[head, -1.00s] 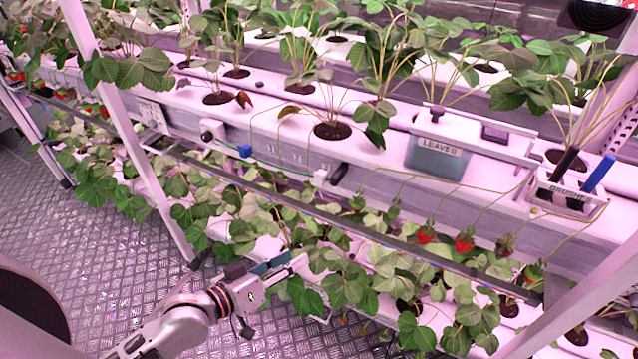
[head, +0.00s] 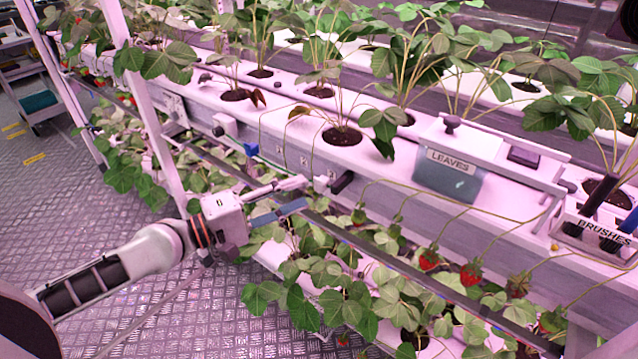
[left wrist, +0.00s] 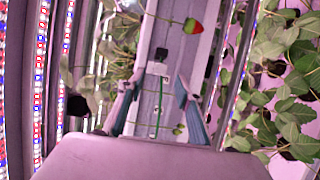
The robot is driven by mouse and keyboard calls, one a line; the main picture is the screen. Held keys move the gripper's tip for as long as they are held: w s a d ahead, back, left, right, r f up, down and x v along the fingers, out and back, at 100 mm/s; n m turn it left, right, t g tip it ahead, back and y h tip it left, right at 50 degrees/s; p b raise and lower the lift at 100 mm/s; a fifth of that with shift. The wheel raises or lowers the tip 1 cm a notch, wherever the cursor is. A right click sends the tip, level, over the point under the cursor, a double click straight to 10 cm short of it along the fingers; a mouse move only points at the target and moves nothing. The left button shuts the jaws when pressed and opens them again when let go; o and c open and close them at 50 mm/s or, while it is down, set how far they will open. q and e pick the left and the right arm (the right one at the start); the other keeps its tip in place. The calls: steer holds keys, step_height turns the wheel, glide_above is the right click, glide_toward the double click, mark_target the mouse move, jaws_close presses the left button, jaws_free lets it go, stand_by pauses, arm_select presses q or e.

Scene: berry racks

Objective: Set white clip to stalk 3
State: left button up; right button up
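A small white block (head: 320,184), likely the white clip, sits on the front face of the upper gutter, beside a black piece (head: 342,182). A thin green line runs left from it towards a blue clip (head: 251,150). In the left wrist view the white block (left wrist: 157,69) and green line (left wrist: 158,105) lie ahead, between my fingers. My left gripper (head: 303,194) is open and empty, fingertips close to the white block; I cannot tell whether they touch anything. It also shows in the left wrist view (left wrist: 156,92). Which stalk is number 3 is unclear. My right gripper is out of view.
A LEAVES bin (head: 450,175) and BRUSHES holder (head: 598,232) hang on the gutter to the right. A dark rail (head: 385,240) runs below, with strawberries (head: 470,274) hanging near it. Leafy plants fill the lower tier. A white post (head: 150,110) stands left.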

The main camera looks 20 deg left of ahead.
mark_target(316, 188)
arm_select(q)
steer(key=p+x, duration=0.1)
steer(key=x, duration=0.3)
steer(key=shift+w+d+r+p, duration=0.15)
steer(key=shift+d+r+p, duration=0.05)
steer(key=shift+p, duration=0.2)
steer(key=shift+w+d+f, duration=0.2)
steer(key=shift+w+d, duration=0.35)
steer(key=shift+d, duration=0.05)
jaws_close()
